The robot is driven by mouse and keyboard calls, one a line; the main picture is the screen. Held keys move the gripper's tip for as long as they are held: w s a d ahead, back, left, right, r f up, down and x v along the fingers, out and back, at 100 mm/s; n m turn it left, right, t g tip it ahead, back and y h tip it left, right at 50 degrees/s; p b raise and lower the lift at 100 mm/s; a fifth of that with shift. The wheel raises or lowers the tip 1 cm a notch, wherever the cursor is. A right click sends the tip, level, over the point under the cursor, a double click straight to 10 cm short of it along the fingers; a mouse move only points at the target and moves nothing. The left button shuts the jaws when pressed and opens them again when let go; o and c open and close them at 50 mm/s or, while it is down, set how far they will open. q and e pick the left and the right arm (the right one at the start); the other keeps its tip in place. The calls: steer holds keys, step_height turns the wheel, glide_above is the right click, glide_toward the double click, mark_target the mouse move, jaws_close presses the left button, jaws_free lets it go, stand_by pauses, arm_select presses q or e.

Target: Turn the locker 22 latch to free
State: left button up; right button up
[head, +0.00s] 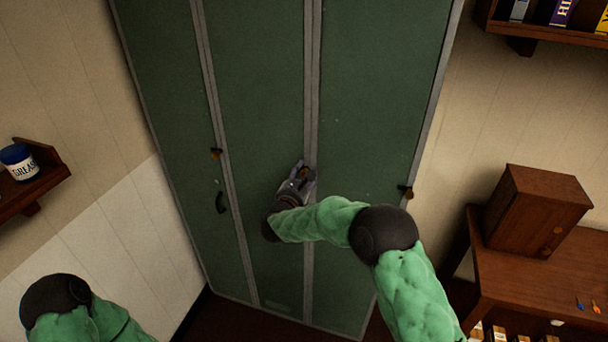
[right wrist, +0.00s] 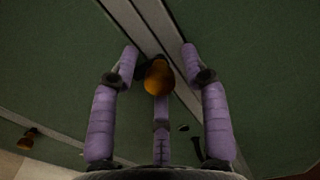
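A bank of green lockers (head: 262,80) with three tall doors and grey dividers fills the middle of the head view; I cannot read any locker number. A brass-brown latch (right wrist: 158,76) sits near the grey divider by the middle door. My right gripper (head: 304,172) is at this latch and partly hides it in the head view. In the right wrist view its purple fingers (right wrist: 160,60) stand apart on both sides of the latch, with a gap to each side. A third purple finger is below the latch. My left gripper is out of view; only its arm shows at lower left.
Other latches are on the left door (head: 215,153) and at the right edge (head: 405,191). A dark handle (head: 220,203) is on the left door. A wooden cabinet (head: 535,212) stands on a desk at right. A shelf with a grease tub (head: 19,162) is at left.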

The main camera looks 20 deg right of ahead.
jaws_close()
